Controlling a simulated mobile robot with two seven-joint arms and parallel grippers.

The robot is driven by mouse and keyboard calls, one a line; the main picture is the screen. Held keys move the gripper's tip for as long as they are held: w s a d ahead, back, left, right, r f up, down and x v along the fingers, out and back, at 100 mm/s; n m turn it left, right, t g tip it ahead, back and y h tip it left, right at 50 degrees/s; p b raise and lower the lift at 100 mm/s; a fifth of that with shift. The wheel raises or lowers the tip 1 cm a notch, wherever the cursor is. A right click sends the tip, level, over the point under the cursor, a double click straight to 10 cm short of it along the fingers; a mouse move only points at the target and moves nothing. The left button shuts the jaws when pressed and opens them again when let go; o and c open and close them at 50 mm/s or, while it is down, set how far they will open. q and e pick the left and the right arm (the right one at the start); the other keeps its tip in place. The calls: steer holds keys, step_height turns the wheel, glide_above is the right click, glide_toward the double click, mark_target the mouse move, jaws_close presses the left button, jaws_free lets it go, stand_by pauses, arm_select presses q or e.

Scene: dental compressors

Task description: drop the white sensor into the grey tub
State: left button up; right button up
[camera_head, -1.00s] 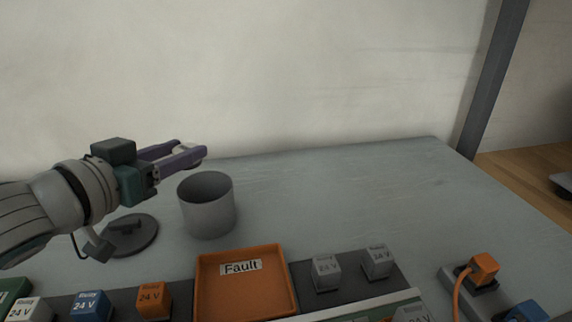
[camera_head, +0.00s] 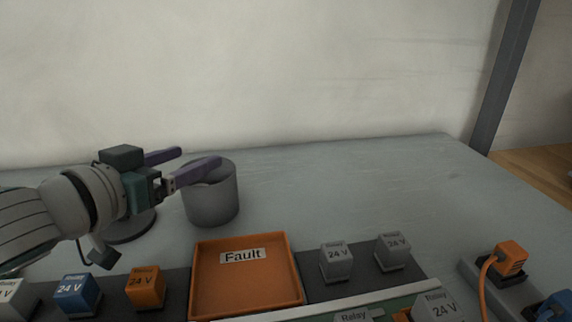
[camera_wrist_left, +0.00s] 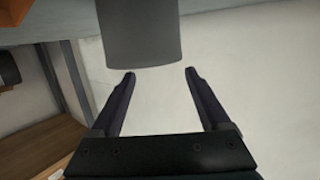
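The grey tub (camera_head: 211,205) stands upright on the table behind the orange tray. It also shows at the top of the left wrist view (camera_wrist_left: 140,35). My left gripper (camera_head: 200,156) is open, with its purple fingers spread and one finger crossing over the tub's mouth. In the left wrist view the gap between the fingertips (camera_wrist_left: 160,73) is empty. The white sensor is not clearly visible. A small pale patch shows at the tub's mouth under the finger, but I cannot tell what it is. Most of the tub's inside is hidden. My right gripper is out of view.
A dark round lid (camera_head: 133,229) lies left of the tub, partly behind my left gripper. The orange "Fault" tray (camera_head: 245,280) is in front, with orange (camera_head: 145,287), blue (camera_head: 78,294) and grey relays (camera_head: 336,262) beside it. The table right of the tub is clear.

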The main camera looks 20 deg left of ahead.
arm_select(q)
step_height(320, 180, up, 20)
steer(key=p, duration=0.6)
steer(key=shift+p, duration=0.4)
